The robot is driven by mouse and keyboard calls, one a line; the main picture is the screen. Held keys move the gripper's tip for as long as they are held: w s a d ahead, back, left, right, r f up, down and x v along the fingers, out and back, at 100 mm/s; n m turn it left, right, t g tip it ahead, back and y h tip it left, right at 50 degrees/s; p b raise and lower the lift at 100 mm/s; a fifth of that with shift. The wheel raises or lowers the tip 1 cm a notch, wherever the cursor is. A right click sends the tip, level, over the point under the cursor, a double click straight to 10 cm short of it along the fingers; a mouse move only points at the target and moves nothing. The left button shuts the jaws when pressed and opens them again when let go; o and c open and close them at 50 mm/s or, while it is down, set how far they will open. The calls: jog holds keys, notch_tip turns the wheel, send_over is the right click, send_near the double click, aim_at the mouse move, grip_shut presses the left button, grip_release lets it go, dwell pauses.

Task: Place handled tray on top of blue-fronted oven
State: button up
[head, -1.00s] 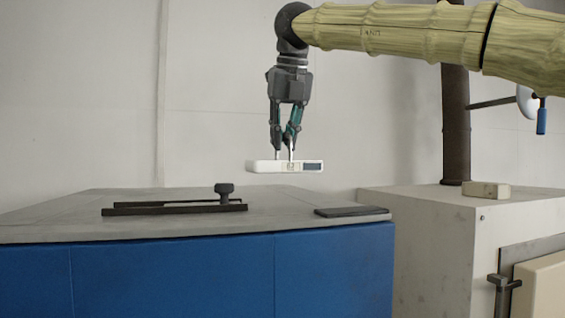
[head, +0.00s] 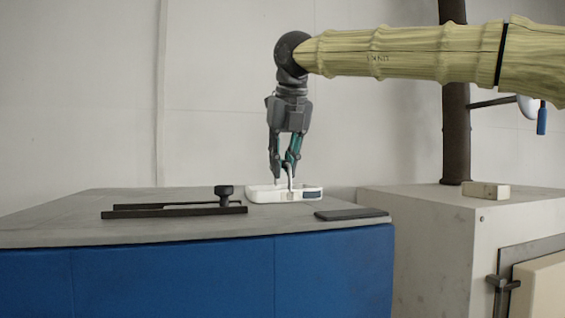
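The white handled tray (head: 262,195) is at the grey top (head: 60,215) of the blue-fronted oven (head: 180,280), towards its back right. It looks level and seems to rest on the top, though a small gap cannot be ruled out. Its front shows a dark patch at the right end and a light upright handle near the middle. My gripper (head: 284,178) points straight down over the tray, with its fingertips at the handle. The fingers are close together around the handle and appear shut on it.
A black bracket with a knob (head: 180,208) lies on the oven top left of the tray. A flat dark plate (head: 351,213) lies at the right front edge. A pale cabinet (head: 420,215) with a small block (head: 486,190) and a brown pipe (head: 456,120) stands to the right.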

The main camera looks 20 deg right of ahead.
jog(key=o, duration=0.4)
jog(key=shift+w+d, duration=0.1)
jog(key=shift+c, duration=0.2)
jog(key=b+v, duration=0.2)
jog(key=v, duration=1)
jog(key=shift+r, duration=0.2)
